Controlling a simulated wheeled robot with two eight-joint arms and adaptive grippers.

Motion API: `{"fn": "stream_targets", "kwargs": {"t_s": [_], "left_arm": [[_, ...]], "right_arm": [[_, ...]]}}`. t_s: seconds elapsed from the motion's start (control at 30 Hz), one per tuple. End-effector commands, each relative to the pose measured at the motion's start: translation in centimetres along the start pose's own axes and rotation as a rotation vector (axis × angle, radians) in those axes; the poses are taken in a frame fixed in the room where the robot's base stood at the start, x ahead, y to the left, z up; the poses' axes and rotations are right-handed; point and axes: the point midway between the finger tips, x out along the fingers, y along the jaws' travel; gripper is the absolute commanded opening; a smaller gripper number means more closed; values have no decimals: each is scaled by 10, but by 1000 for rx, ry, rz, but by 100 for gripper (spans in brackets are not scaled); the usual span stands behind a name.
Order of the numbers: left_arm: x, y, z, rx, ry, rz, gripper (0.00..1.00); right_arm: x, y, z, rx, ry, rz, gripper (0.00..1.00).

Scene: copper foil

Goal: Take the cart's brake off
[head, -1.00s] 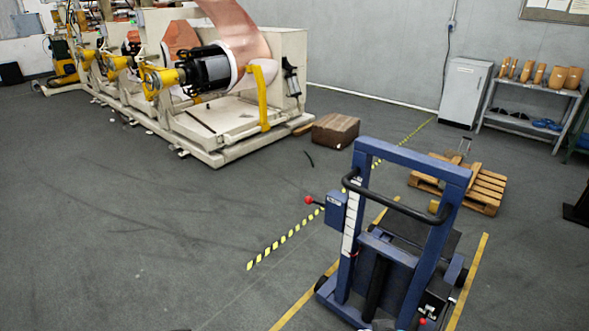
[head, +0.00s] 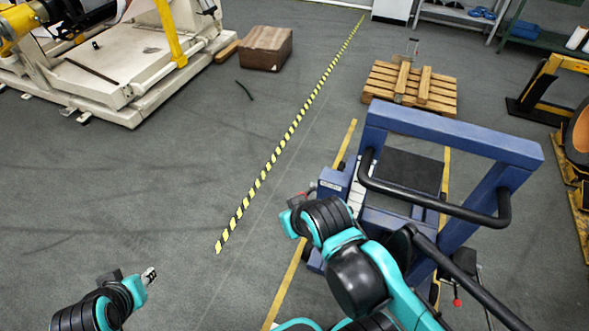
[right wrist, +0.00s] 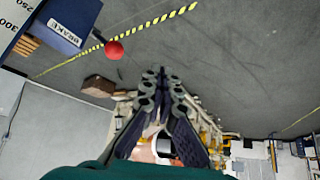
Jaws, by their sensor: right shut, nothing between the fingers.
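The blue cart (head: 455,137) with its black handle (head: 435,208) stands at the right in the head view. Its blue brake box (head: 333,181) is on the left post, partly behind my right arm. In the right wrist view the box, labelled BRAKE (right wrist: 67,30), is at upper left, and its red lever knob (right wrist: 114,50) sticks out to the right. My right gripper (right wrist: 162,78) is shut and empty, apart from the knob, below and right of it in that picture. In the head view its fingers are mostly hidden. My left gripper (head: 149,276) is low at the left, far from the cart; its jaw gap is unclear.
A striped floor line (head: 272,163) runs left of the cart. A wooden pallet (head: 412,85) and a brown box (head: 254,48) lie beyond. A large cream machine (head: 125,75) stands at upper left. The floor between machine and striped line is mostly clear.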

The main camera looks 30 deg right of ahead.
Motion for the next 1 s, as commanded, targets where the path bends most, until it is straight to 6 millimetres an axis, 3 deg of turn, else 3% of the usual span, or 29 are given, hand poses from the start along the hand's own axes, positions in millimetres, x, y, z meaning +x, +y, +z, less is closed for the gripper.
{"fn": "stream_targets", "kwargs": {"t_s": [0.2,0.23,0.3,0.47,0.63,0.8,1.0], "left_arm": [[0,0,0,0,0,0,34],[0,0,0,0,0,0,40],[-1,0,-1,0,0,0,40],[-16,0,-11,0,0,0,40],[-45,0,-32,0,0,0,40],[-74,0,-53,0,0,0,40],[-103,0,-74,0,0,0,40]], "right_arm": [[0,0,0,0,0,0,0],[0,0,0,0,0,0,0],[-1,1,-2,7,-5,1,0],[-11,11,-25,98,-68,12,0],[-22,40,-73,320,-219,38,0],[-19,78,-113,575,-392,70,0],[-2,125,-138,836,-570,104,0]]}}
